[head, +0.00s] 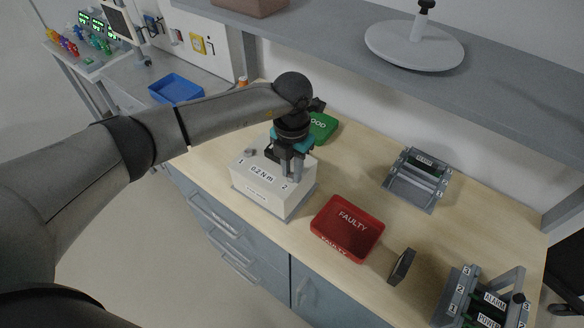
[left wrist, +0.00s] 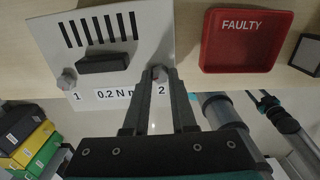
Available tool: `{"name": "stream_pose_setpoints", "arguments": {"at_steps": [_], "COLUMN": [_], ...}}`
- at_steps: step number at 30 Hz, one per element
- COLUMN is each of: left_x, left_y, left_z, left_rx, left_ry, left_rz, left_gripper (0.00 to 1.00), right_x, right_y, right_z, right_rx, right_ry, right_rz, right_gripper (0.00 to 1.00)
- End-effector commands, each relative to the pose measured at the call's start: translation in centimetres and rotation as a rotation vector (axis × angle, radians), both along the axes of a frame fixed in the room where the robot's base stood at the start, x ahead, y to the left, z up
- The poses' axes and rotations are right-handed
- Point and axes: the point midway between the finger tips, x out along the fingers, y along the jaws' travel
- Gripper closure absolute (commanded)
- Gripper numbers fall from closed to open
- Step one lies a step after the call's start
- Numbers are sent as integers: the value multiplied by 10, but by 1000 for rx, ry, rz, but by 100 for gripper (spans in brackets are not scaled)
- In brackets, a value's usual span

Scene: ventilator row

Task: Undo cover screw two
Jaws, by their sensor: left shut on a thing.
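A white box labelled 0.2 N m (head: 262,176) stands on the wooden bench, with positions 1 and 2 marked on it. In the left wrist view its cover (left wrist: 110,40) has slots and a black handle. Screw one (left wrist: 66,82) is a grey hex head by the 1; it also shows in the head view (head: 250,152). Screw two (left wrist: 160,73) is by the 2, between my left fingertips. My left gripper (head: 291,176) points down and is shut on it; its fingers (left wrist: 160,82) partly hide the screw. My right gripper is in neither view.
A red FAULTY tray (head: 319,229) is right of the box, and a green tray (head: 326,127) is behind it. A dark block (head: 401,266), a grey rack (head: 416,180) and a module stand (head: 484,300) are farther right. A shelf (head: 330,38) overhangs the back.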

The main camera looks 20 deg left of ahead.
Motion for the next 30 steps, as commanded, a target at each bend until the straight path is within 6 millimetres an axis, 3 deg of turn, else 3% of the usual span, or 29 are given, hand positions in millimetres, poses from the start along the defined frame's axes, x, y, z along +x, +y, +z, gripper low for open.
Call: {"name": "stream_pose_setpoints", "arguments": {"at_steps": [18, 30], "left_x": [0, 0], "left_y": [0, 0], "left_z": [1, 0], "left_rx": [-1, -1], "left_ry": [0, 0], "left_rz": [557, 752], "left_gripper": [100, 100], "right_x": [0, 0], "right_y": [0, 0], "right_z": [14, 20], "right_rx": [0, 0], "right_ry": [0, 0], "right_rz": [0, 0], "right_gripper": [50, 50]}}
